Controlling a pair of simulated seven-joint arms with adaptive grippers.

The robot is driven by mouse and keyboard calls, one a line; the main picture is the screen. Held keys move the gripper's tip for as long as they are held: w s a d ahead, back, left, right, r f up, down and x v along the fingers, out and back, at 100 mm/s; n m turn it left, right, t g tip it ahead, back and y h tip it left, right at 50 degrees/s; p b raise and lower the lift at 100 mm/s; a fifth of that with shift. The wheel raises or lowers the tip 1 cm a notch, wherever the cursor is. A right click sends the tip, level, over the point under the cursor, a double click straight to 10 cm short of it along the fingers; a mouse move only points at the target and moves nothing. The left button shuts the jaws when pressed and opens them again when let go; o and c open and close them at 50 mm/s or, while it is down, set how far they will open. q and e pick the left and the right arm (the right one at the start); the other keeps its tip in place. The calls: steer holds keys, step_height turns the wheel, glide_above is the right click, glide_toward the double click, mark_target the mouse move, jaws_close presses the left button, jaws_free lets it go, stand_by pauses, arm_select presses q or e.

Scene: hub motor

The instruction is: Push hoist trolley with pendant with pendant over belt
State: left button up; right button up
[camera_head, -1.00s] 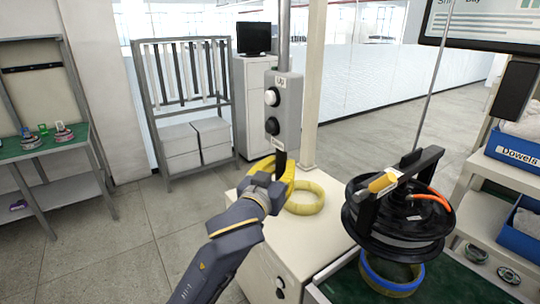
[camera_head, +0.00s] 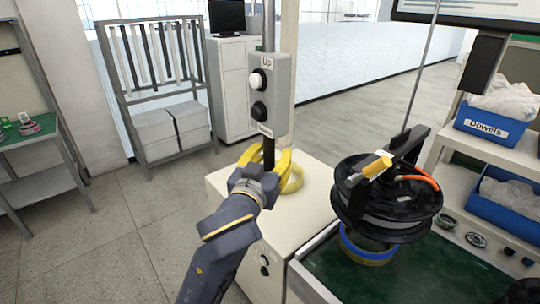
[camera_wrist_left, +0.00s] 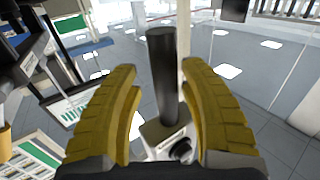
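The grey pendant (camera_head: 270,93) hangs upright on its pole, with a white button marked Up above a dark button. A black stem (camera_head: 268,152) sticks out below it. My left gripper (camera_head: 266,157) has its yellow fingers either side of this stem. The left wrist view shows the fingers apart, with the stem (camera_wrist_left: 162,75) between them and a gap at its left. The black hub motor (camera_head: 388,200) hangs from a thin hoist line under a dark bar with a yellow grip. The trolley is out of view. The green belt surface (camera_head: 400,278) is below. My right gripper cannot be made out.
A blue and yellow ring (camera_head: 365,248) is under the motor. A yellow ring (camera_head: 291,181) lies on the white cabinet (camera_head: 228,190) behind my left gripper. Blue bins (camera_head: 487,128) stand on shelves at the right. Open floor (camera_head: 110,250) lies at the left.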

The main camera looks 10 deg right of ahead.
arm_select(q)
steer(key=shift+o, duration=0.2)
steer(key=shift+a, duration=0.1)
steer(key=shift+a, duration=0.1)
steer(key=v, duration=0.7)
steer(key=shift+s, duration=0.2)
